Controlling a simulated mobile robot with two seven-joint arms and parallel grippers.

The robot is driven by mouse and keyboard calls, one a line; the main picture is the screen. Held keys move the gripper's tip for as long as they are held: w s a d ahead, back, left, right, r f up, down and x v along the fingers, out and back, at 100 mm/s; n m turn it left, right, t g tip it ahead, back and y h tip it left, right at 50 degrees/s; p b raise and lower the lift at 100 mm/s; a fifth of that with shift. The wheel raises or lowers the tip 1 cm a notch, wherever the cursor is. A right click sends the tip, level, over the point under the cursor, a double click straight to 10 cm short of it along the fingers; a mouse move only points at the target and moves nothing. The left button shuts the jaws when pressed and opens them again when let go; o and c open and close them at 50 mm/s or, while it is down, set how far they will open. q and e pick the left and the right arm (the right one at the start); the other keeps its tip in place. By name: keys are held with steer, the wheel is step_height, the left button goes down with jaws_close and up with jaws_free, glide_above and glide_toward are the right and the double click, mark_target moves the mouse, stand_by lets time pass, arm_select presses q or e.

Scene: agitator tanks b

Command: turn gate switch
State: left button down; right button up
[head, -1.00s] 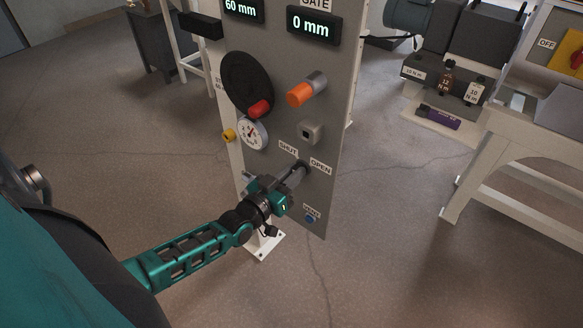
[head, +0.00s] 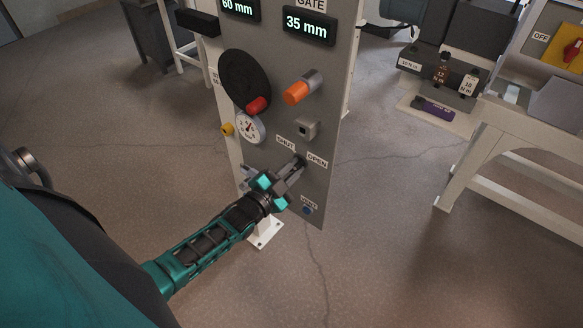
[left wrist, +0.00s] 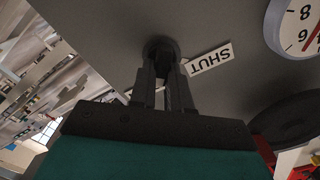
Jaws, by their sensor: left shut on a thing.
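The gate switch (left wrist: 162,48) is a dark round knob on the grey panel (head: 290,210), between the SHUT label (head: 286,143) and the OPEN label (head: 317,161). My left gripper (head: 296,166) reaches it from the lower left and is shut on it, hiding most of it. In the left wrist view the two fingers (left wrist: 165,70) close around the knob, with the SHUT label (left wrist: 209,59) beside it. The GATE display (head: 308,26) above reads 35 mm. My right gripper is in neither view.
Also on the panel are an orange-tipped handle (head: 301,88), a black disc with a red knob (head: 257,105), a gauge (head: 250,128), a square button (head: 308,130) and a blue VENT button (head: 308,210). A white-framed bench (head: 490,150) stands at right. Open floor lies between.

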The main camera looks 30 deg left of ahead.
arm_select(q)
steer(key=shift+m, duration=0.6)
steer(key=c, duration=1.1)
jaws_free()
steer(key=s, duration=0.8)
steer(key=s+a+p, duration=0.1)
steer(key=s, duration=0.4)
steer(key=shift+w, duration=0.1)
steer(key=s+d+n+g, duration=0.1)
steer(key=d+n+g, duration=0.1)
steer(key=d, duration=0.2)
steer(key=s+d+n+g, duration=0.2)
steer(key=d+n, duration=0.1)
steer(key=d, duration=0.1)
steer(key=s+d+f+n+g+h, duration=0.1)
steer(key=d+n+g, duration=0.1)
steer(key=d+g, duration=0.1)
steer(key=shift+s+d+n, duration=0.2)
steer(key=shift+d+n, duration=0.1)
steer(key=shift+d, duration=0.6)
